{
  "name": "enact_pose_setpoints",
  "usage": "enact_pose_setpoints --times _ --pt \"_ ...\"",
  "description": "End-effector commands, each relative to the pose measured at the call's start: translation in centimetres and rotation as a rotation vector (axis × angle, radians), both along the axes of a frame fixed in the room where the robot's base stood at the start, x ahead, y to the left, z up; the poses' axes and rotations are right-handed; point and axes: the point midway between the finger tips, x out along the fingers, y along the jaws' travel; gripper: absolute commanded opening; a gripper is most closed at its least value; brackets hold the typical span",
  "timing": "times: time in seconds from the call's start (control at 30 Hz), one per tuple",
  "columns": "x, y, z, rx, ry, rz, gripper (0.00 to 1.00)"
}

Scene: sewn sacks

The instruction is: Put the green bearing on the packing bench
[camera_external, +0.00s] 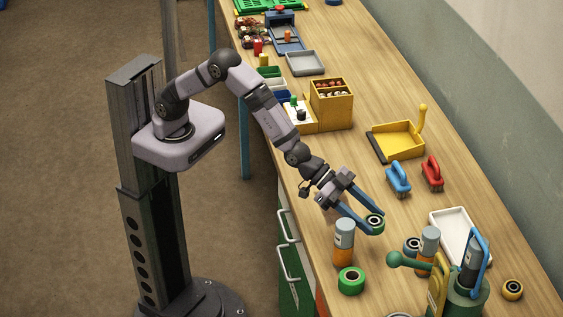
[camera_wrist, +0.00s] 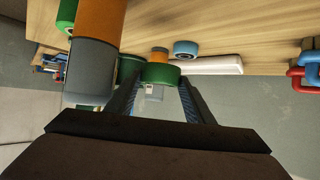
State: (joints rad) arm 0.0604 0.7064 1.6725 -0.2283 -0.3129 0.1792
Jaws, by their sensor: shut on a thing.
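My gripper (camera_external: 376,223) is low over the front part of the wooden bench (camera_external: 372,100), shut on a dark green bearing (camera_external: 375,220). In the wrist view the green bearing (camera_wrist: 160,75) sits between the two blue-grey fingertips (camera_wrist: 158,92). I cannot tell whether the bearing touches the bench top. A second, brighter green ring (camera_external: 351,281) lies on the bench nearer the front, beside an orange and grey bottle (camera_external: 343,242). Which part of the furniture is the packing bench is not marked.
Close by stand another bottle (camera_external: 428,246), a blue-grey bearing (camera_external: 411,245), a green press (camera_external: 466,292) and a white tray (camera_external: 452,230). Blue (camera_external: 398,178) and red (camera_external: 432,172) brushes and a yellow dustpan (camera_external: 397,140) lie farther back.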

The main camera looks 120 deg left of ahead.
Motion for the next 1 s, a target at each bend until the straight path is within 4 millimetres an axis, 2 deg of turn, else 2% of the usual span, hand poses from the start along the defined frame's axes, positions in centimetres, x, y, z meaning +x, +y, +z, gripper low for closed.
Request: enact_pose_setpoints --times 0.1,0.23,0.57,0.87,1.0 --pt "0.1 0.0 -2.1 0.001 -0.001 0.001 0.15" --pt "0.1 0.0 -3.6 0.001 -0.004 0.001 0.15" --pt "0.1 0.0 -4.7 0.000 -0.005 0.001 0.15" --pt "0.1 0.0 -7.8 0.001 -0.003 0.001 0.15" --pt "0.1 0.0 -8.4 0.000 -0.006 0.001 0.15"
